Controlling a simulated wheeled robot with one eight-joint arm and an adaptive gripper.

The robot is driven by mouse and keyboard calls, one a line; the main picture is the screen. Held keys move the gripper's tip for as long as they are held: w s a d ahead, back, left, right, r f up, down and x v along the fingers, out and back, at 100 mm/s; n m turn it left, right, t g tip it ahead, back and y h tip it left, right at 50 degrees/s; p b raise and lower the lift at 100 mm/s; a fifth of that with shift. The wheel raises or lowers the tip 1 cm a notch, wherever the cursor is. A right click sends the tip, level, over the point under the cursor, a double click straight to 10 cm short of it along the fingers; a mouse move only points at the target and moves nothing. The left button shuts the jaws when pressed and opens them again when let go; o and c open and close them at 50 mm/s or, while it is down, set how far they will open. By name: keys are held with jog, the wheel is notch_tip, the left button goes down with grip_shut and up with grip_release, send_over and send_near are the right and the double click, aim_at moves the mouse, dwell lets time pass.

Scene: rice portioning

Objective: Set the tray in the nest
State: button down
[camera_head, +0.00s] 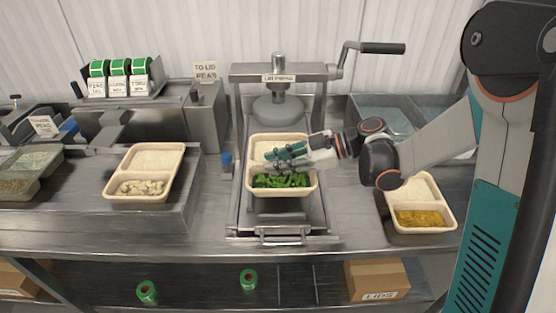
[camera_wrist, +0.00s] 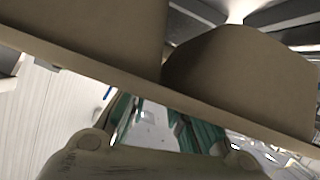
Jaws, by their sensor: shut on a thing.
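A beige two-compartment tray (camera_head: 282,193) has white rice in the back compartment and green vegetables in the front one. It is over the metal nest (camera_head: 287,216) of the sealing press. I cannot tell whether it rests in the nest or hangs just above it. My gripper (camera_head: 287,156) comes in from the right and is shut on the tray near its middle. In the wrist view, the tray (camera_wrist: 90,45) fills the upper part, tilted across the picture, and the teal fingers (camera_wrist: 165,128) are partly hidden behind it.
The press head (camera_head: 278,109) stands behind the tray, with a crank handle (camera_head: 382,48) at upper right. A tray with white pieces (camera_head: 143,201) sits left on a raised metal surface. A tray with yellow food (camera_head: 424,230) sits right, below my arm.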

aim_at(278, 180)
jog(key=shift+f+b, duration=1.85)
jog(key=shift+f, duration=0.9)
jog(key=shift+s+r, duration=0.1)
jog(key=shift+r, duration=0.05)
jog(key=shift+f+b, duration=0.6)
jog(key=shift+b, duration=0.15)
jog(key=c, duration=0.9)
grip_release()
jog(key=shift+r, duration=0.1)
jog(key=shift+r+p, duration=2.7)
jog(key=shift+r, duration=1.2)
